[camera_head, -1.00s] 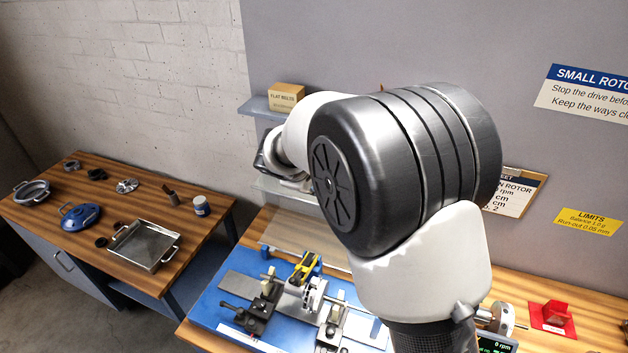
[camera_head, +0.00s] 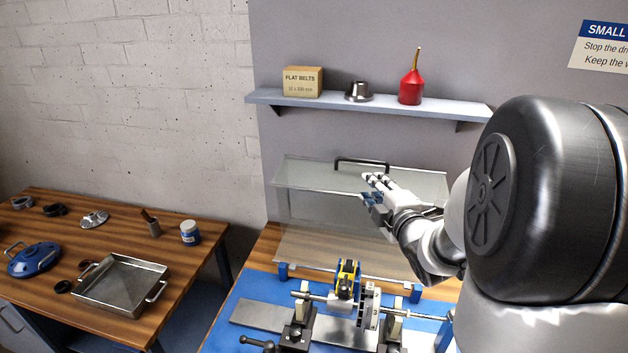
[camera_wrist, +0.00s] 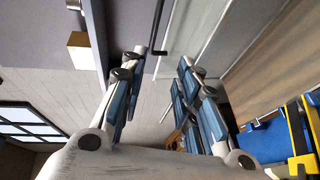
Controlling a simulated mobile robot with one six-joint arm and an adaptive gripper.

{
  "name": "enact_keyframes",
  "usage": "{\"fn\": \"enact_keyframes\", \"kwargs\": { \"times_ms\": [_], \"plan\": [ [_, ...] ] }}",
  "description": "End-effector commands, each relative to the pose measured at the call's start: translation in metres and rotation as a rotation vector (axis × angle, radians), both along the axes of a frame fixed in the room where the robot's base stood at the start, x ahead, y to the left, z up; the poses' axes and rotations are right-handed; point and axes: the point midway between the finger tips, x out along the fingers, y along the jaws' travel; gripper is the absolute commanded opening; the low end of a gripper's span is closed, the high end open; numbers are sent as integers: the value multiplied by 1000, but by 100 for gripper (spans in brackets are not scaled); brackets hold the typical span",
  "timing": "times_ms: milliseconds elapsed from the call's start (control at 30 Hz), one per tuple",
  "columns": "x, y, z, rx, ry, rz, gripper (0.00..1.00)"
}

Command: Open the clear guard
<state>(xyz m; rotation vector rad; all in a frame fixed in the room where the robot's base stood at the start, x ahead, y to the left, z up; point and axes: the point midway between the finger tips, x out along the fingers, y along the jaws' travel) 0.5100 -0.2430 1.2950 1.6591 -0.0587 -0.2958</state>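The clear guard (camera_head: 310,181) stands behind the rotor rig in the head view, with a see-through upper panel and another sloping panel lower down. A black bar handle (camera_head: 362,163) is at the upper panel's back edge. My gripper (camera_head: 368,188) is in front of the guard's right half, fingers pointing left, just below the handle in the picture. In the wrist view my gripper (camera_wrist: 163,62) has its fingers spread with nothing between the pads. A black bar (camera_wrist: 158,28), apparently the handle, shows beyond the tips; I cannot tell whether anything touches. My arm hides some of the right side.
The rotor rig (camera_head: 345,290) with a yellow and blue part sits on a blue base. A wall shelf (camera_head: 330,104) above holds a belt box (camera_head: 302,82), a metal cup and a red oiler (camera_head: 411,86). A side table at left holds a metal tray (camera_head: 120,285).

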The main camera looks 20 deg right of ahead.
Motion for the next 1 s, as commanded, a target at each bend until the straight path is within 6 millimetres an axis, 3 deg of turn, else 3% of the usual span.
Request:
{"fn": "enact_keyframes", "kwargs": {
  "times_ms": [100,267,800,1000],
  "plan": [
    [-13,-13,1,-37,-38,-30,29],
    [-2,-17,3,-44,-46,-30,29],
    [108,-44,-10,-42,-43,-28,29],
    [139,-52,-13,-42,-44,-29,29]
  ]
}}
